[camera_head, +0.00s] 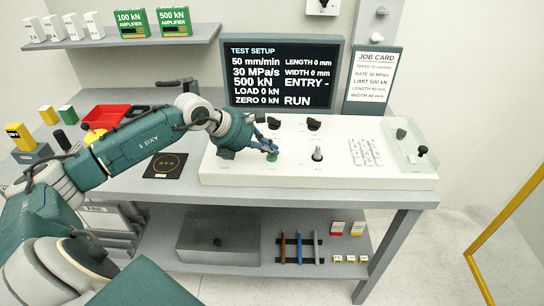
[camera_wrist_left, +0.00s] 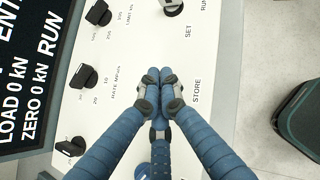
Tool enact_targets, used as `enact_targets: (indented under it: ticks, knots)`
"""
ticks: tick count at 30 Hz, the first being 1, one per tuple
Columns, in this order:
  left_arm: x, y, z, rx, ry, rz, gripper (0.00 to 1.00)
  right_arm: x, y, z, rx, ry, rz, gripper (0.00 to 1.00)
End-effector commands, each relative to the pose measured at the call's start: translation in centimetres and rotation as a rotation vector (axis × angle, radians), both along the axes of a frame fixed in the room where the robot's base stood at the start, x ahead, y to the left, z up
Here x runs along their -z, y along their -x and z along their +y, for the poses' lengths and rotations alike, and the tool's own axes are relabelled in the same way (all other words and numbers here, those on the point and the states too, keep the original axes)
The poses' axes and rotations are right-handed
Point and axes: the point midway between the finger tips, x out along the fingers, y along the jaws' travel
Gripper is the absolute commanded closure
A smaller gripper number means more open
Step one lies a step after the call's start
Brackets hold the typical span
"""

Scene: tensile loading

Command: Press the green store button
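The green store button (camera_head: 272,157) shows as a small green patch on the white control panel (camera_head: 225,173), just below my left fingertips. My left gripper (camera_head: 270,150) points down at it with its blue fingers together and nothing between them. In the left wrist view the fingertips (camera_wrist_left: 160,82) meet beside the STORE label (camera_wrist_left: 197,90) and hide the button. I cannot tell whether the tips touch it. My right gripper is not in view.
Black knobs (camera_head: 314,124) and a metal toggle (camera_head: 317,154) stand near the hand. A white keypad (camera_head: 365,152) and a clear-covered lever (camera_head: 421,151) are to the right. The screen (camera_head: 283,75) behind reads RUN. A red tray (camera_head: 106,117) lies left.

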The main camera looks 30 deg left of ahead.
Motion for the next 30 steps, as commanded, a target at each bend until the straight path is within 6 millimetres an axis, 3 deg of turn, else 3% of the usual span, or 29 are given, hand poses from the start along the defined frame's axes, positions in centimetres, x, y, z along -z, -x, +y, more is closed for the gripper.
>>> enact_targets:
  ticks: [30]
  knots:
    - [1.1, 0.0, 0.0, 0.000, 0.000, 0.001, 1.00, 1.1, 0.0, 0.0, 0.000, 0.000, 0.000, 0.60]
